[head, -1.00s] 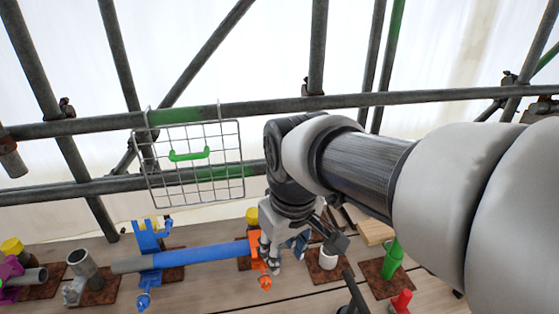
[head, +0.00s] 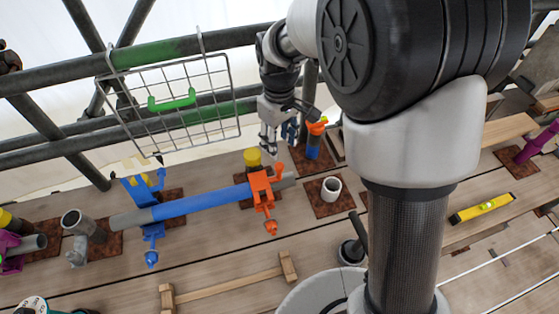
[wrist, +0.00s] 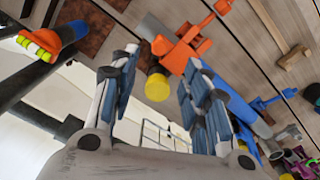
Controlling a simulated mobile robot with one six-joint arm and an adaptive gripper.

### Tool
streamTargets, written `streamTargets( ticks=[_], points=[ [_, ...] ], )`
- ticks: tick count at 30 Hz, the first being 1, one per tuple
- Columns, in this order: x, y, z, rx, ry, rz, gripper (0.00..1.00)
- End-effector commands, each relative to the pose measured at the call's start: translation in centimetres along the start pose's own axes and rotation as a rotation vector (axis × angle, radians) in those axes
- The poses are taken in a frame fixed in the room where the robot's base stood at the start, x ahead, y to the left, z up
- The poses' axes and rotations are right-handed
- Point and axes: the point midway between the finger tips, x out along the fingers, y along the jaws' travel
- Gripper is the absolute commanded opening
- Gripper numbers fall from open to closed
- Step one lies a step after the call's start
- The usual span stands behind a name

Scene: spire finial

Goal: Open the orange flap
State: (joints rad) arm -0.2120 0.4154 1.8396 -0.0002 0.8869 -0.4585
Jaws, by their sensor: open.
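The orange flap belongs to an orange clamp (head: 259,187) around the right end of a blue pipe (head: 205,201). An orange bolt end hangs at its front and another orange piece sticks out at its back right. I cannot tell whether the flap is shut. My gripper (head: 279,143) is open and empty, above and behind the clamp, apart from it. In the wrist view the orange clamp (wrist: 182,48) shows beyond the open fingers (wrist: 162,68), with a yellow cap (wrist: 157,86) nearer, between them.
A blue clamp (head: 141,190) holds the pipe's left part. A wire basket (head: 180,110) with a green handle hangs from the scaffold rail (head: 230,37) left of my gripper. Planks in front are mostly clear.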

Motion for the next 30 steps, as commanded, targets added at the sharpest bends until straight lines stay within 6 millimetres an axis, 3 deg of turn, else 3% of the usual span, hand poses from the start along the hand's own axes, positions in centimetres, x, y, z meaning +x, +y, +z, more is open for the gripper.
streamTargets(
  ticks=[6, 13, 18, 27, 30],
  points=[
    [5.1, -0.1, 0.1, 0.001, -0.005, -0.002, 0.43],
    [8.6, 0.0, 0.1, 0.001, -0.002, -0.001, 0.43],
    [9.7, 0.0, 0.0, 0.001, 0.0, 0.0, 0.43],
    [9.8, 0.0, 0.0, 0.001, 0.0, 0.0, 0.43],
    [9.8, 0.0, 0.0, 0.001, 0.001, 0.0, 0.36]
  ],
)
